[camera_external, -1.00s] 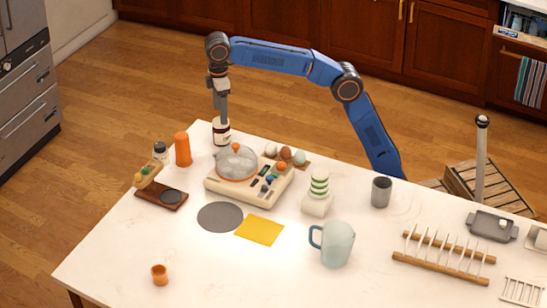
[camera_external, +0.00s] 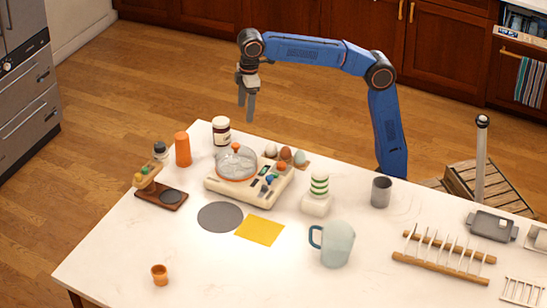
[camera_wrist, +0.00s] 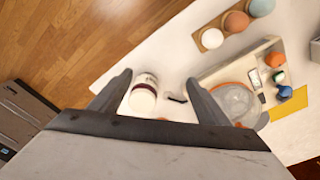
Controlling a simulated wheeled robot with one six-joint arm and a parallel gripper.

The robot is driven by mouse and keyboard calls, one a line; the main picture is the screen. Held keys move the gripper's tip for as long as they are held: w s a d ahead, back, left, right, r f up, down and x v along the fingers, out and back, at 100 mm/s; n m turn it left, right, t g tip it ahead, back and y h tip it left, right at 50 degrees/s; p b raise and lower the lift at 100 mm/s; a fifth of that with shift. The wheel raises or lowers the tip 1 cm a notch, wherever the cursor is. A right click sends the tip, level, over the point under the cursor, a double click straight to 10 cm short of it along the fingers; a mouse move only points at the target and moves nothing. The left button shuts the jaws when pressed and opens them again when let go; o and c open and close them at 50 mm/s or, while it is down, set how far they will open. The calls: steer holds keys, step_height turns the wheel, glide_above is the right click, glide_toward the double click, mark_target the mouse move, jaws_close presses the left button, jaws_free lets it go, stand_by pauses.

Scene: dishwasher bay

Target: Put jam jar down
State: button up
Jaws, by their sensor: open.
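The jam jar (camera_external: 221,131) is a dark jar with a white lid and pale label. It stands upright at the far left edge of the white table, just behind the cooker-like device. My gripper (camera_external: 247,108) is open and empty, above and to the right of the jar, apart from it. In the wrist view the jar (camera_wrist: 143,94) shows from above, between the lines of my open fingers (camera_wrist: 160,92) but well below them.
The cream device with a clear dome (camera_external: 236,163) stands close in front of the jar. An egg holder (camera_external: 285,157) is to the jar's right. The table's front left is mostly clear.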

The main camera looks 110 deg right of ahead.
steer(key=s+a+f+t, duration=0.2)
steer(key=s+a+f, duration=0.1)
steer(key=s+f, duration=1.2)
steer(key=s+a+f+t, duration=0.1)
steer(key=s+a+f, duration=0.2)
steer(key=s+f, duration=1.3)
steer(key=s, duration=0.7)
steer(key=shift+a+t, duration=0.15)
steer(key=shift+t, duration=0.25)
